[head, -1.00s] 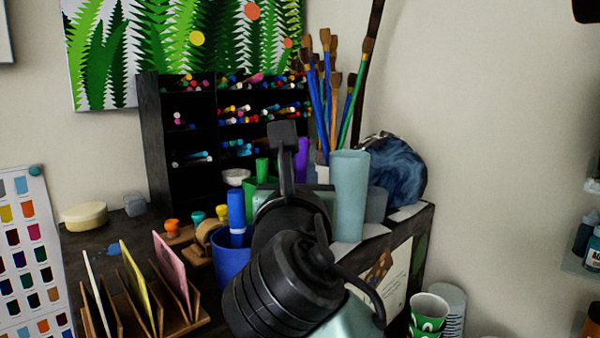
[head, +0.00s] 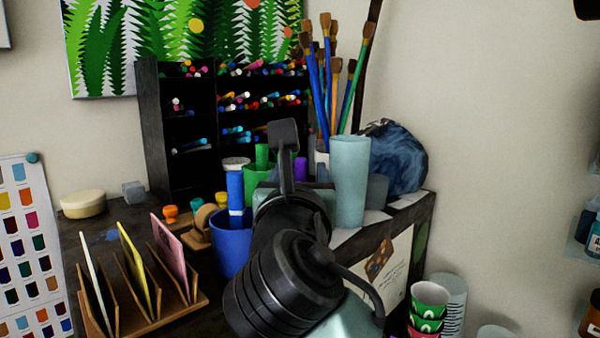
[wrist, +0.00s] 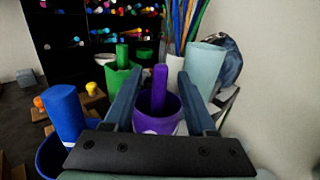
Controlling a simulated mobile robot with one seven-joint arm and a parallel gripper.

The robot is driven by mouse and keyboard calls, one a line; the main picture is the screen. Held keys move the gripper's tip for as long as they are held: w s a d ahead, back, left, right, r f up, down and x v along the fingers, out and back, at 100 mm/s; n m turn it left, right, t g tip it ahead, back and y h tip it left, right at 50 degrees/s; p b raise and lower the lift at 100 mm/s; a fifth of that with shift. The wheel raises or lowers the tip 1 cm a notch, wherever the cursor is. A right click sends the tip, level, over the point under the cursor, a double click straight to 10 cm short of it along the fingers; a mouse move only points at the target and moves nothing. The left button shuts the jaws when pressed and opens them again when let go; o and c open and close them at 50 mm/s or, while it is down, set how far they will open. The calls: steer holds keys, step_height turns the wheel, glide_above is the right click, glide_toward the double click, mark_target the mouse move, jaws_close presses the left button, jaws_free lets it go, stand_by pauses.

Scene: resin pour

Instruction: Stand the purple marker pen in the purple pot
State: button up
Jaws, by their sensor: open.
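The purple marker pen (wrist: 159,88) stands roughly upright inside the purple pot (wrist: 172,123) in the wrist view. Its top end sticks up above the rim. My gripper (wrist: 162,74) is open, one finger on each side of the pen, with visible gaps between fingers and pen. The pot's lower part is hidden by my gripper's body. In the head view only the top of the purple pen (head: 300,168) shows beside my arm, and the pot is hidden behind the arm.
A blue pot (head: 229,257) with a blue marker (head: 235,190) stands left of my arm. A green pot (wrist: 119,82) with a green marker (wrist: 122,56) is behind left. A tall pale cup (head: 350,180) and brushes (head: 335,80) stand close behind right. A wooden rack (head: 150,305) is front left.

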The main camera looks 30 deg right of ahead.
steer(key=shift+a, duration=0.1)
steer(key=b+v, duration=0.3)
steer(key=v, duration=0.9)
steer(key=shift+s+a, duration=0.2)
steer(key=shift+s, duration=0.15)
steer(key=shift+f, duration=0.1)
